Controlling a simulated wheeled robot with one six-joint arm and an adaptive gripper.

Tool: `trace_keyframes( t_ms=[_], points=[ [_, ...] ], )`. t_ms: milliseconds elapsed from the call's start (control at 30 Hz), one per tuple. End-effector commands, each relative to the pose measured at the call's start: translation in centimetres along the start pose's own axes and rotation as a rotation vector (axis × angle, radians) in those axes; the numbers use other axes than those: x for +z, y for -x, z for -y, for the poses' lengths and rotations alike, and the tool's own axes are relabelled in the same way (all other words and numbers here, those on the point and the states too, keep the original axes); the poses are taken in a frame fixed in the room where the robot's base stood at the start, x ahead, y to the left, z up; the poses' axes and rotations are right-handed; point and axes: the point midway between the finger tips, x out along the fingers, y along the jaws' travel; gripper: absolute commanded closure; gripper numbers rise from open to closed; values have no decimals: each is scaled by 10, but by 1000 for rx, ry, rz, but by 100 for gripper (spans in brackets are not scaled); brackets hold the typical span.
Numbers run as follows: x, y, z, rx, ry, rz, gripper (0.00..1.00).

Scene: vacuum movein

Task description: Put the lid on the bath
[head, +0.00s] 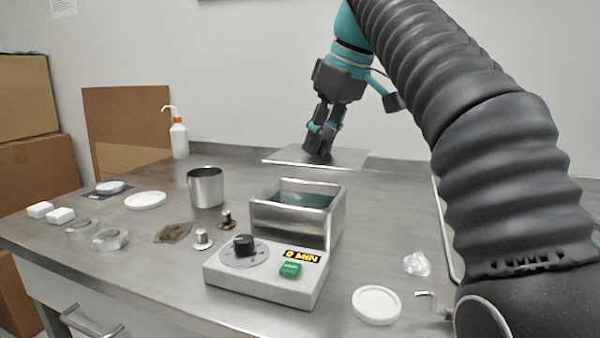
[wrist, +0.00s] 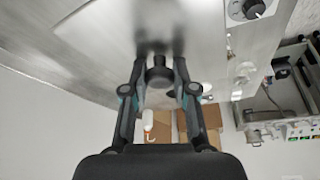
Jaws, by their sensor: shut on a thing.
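The bath (head: 290,224) is an open metal box with bluish liquid inside, behind a grey control unit (head: 262,275) with a black dial, a green button and a "0 MIN" display. The lid (head: 345,157) is a flat metal plate behind the bath in the head view, apart from its opening. My gripper (head: 319,150) is above the lid, shut on its dark knob (wrist: 160,74). In the wrist view the fingers sit either side of the knob, with the lid (wrist: 115,38) beyond. I cannot tell how far the lid is above the bench.
A metal beaker (head: 206,188) stands left of the bath. Two small metal weights, white discs, glass dishes and white blocks lie further left. A white disc (head: 376,305) and a clear crumpled piece (head: 417,264) lie right. A wash bottle (head: 179,138) stands at the back.

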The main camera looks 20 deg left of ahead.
Motion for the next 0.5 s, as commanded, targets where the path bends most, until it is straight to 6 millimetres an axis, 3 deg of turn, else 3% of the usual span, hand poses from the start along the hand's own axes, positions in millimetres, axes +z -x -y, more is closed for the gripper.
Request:
trace_keyframes(
  t_ms=[100,267,500],
  points=[
    [-16,-22,5,-2,2,2,100],
    [-29,-40,8,0,0,1,100],
    [-23,-48,8,1,-2,0,100]
  ],
)
